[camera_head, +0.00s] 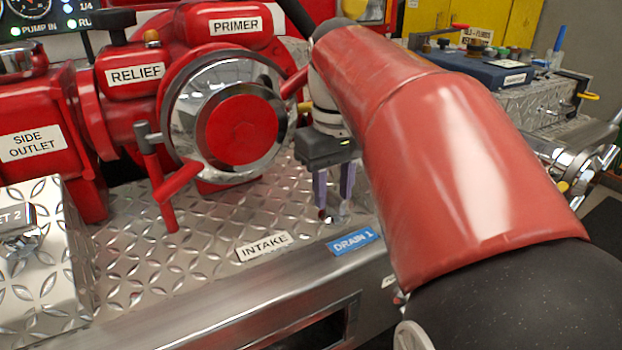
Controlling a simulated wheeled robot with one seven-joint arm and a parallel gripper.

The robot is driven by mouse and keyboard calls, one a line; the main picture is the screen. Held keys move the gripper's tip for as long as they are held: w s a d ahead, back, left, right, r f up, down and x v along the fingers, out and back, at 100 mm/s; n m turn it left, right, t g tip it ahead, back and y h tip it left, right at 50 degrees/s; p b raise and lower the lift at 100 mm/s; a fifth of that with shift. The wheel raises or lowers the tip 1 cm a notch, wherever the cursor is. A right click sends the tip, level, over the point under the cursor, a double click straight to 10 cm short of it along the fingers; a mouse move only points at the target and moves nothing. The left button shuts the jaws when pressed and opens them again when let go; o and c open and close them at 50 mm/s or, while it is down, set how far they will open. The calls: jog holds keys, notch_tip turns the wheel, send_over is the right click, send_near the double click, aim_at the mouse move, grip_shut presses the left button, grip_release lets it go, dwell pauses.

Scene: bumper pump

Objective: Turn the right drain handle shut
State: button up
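My gripper (333,211) points down over the diamond-plate deck, behind the blue DRAIN 1 label (353,241). Its two purple-grey fingers stand apart with a gap between them. Small red and silver details show at the fingertips; I cannot tell whether they belong to a drain handle. No drain handle can be clearly made out. My red arm covers the deck and front edge to the right of the DRAIN 1 label, so the right drain handle may be hidden behind it.
A large chrome and red intake cap (240,130) with a red bent handle (176,184) stands left of my gripper. The INTAKE label (263,246) lies on the deck in front. A blue box (485,68) and chrome fittings (570,160) stand at the right.

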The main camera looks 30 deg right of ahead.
grip_shut()
jog(key=shift+r+m, duration=0.1)
jog(key=shift+m, duration=0.2)
jog(key=shift+m+p, duration=0.75)
jog(key=shift+m, duration=0.45)
jog(key=m+p, duration=0.1)
jog(key=m, duration=0.2)
jog(key=shift+m, duration=0.4)
jog(key=m, duration=1.1)
